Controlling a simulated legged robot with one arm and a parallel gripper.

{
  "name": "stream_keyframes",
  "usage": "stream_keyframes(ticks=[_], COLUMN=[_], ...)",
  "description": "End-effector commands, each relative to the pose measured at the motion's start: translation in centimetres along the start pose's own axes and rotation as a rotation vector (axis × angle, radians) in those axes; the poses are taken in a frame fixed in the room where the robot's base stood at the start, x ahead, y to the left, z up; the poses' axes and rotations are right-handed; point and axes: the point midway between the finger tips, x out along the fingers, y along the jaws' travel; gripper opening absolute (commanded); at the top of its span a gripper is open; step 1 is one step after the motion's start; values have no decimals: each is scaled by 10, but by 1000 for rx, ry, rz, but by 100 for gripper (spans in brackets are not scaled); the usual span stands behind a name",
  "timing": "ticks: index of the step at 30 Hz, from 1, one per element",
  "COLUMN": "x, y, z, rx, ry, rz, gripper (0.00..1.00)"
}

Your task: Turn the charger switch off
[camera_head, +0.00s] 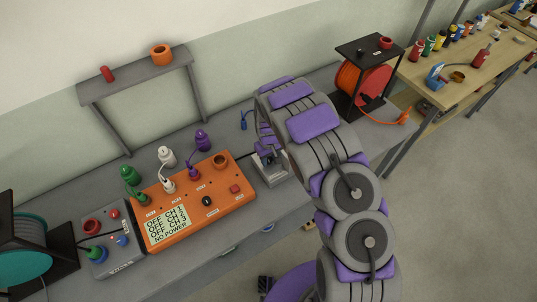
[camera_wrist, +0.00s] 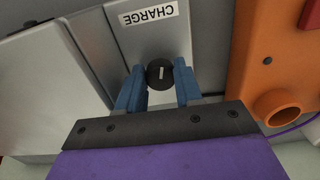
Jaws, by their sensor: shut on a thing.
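The charger switch (camera_wrist: 160,74) is a small black round knob with a pale line on its face, on a grey box. A white label reading CHARGE (camera_wrist: 148,14) is beside it in the wrist view. My gripper (camera_wrist: 160,82) has blue fingers on both sides of the knob and is shut on it. In the head view my gripper (camera_head: 267,153) is over the small grey charger box (camera_head: 271,173), right of the orange unit. There the knob is hidden by my gripper and arm.
The orange unit (camera_head: 240,205) has a screen reading OFF for its channels and NO POWER. Green, white and purple plugs stand at its back. A grey box (camera_head: 107,240) and teal reel (camera_head: 25,262) are left; an orange reel (camera_head: 362,85) stands right. A grey shelf (camera_head: 135,80) is behind.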

Motion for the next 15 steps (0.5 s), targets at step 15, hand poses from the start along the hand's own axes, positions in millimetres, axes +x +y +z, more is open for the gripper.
stream_keyframes(ticks=[15], x=[-4], y=[2], z=[-4], rx=[-273], ry=[10], rz=[4], gripper=[4])
